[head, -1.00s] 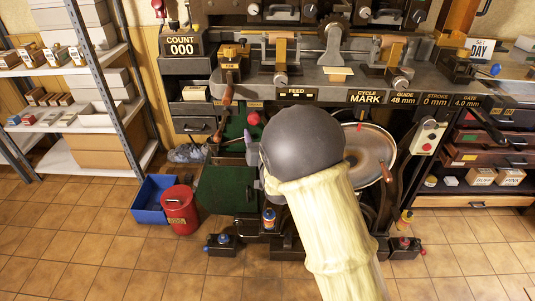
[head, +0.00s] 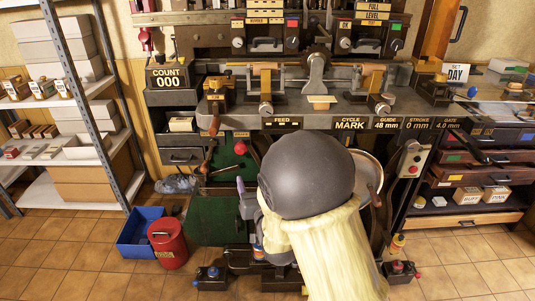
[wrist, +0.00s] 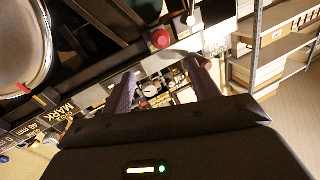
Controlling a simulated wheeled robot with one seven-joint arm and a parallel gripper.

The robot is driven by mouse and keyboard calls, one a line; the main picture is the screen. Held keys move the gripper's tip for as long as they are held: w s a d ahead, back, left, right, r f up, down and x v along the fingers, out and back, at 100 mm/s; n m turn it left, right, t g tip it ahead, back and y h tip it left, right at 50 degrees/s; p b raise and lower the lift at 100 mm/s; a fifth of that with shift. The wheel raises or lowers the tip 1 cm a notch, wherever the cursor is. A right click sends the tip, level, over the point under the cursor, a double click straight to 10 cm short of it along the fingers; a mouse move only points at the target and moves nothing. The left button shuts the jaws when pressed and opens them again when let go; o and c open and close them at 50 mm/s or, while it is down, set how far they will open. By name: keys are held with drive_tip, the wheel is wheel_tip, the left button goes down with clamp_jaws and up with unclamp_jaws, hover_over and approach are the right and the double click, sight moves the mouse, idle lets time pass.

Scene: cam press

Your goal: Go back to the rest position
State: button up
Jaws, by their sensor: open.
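My gripper (wrist: 163,92) shows in the wrist view with its two fingers spread apart and nothing between them. In the head view my arm's dark rounded joint and pale sleeve cover the lower middle, and the gripper is mostly hidden behind them. The cam press (head: 330,107) stands in front of me with its labelled front panel. A red knob (head: 240,147) sits on its front, left of my arm; a red knob also shows in the wrist view (wrist: 161,39), beyond the fingers.
A blue bin (head: 137,236) and a red can (head: 168,243) stand on the tiled floor left of the press. A metal shelf (head: 84,160) with boxes is at the left. A large metal disc (wrist: 22,50) is at the wrist view's upper left. Floor at the lower left is clear.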

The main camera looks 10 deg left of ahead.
drive_tip(key=s+d+f+m+g+h, duration=0.1)
drive_tip(key=d+f+g+h, duration=0.15)
drive_tip(key=d, duration=0.55)
drive_tip(key=s+d+f+m+g+h, duration=0.1)
drive_tip(key=s+d+f+g+h, duration=0.15)
drive_tip(key=d, duration=0.45)
drive_tip(key=s+d+f+m+g+h, duration=0.1)
drive_tip(key=s+d+f+g+h, duration=0.15)
drive_tip(key=s+d+g, duration=0.85)
drive_tip(key=s+r+t+p, duration=0.1)
drive_tip(key=s+r+p, duration=0.1)
drive_tip(key=r+p, duration=0.9)
drive_tip(key=s+d+r+t+p, duration=0.1)
drive_tip(key=s+r+p, duration=0.2)
drive_tip(key=r+p, duration=0.8)
drive_tip(key=shift+s+r, duration=0.15)
drive_tip(key=shift+r, duration=0.45)
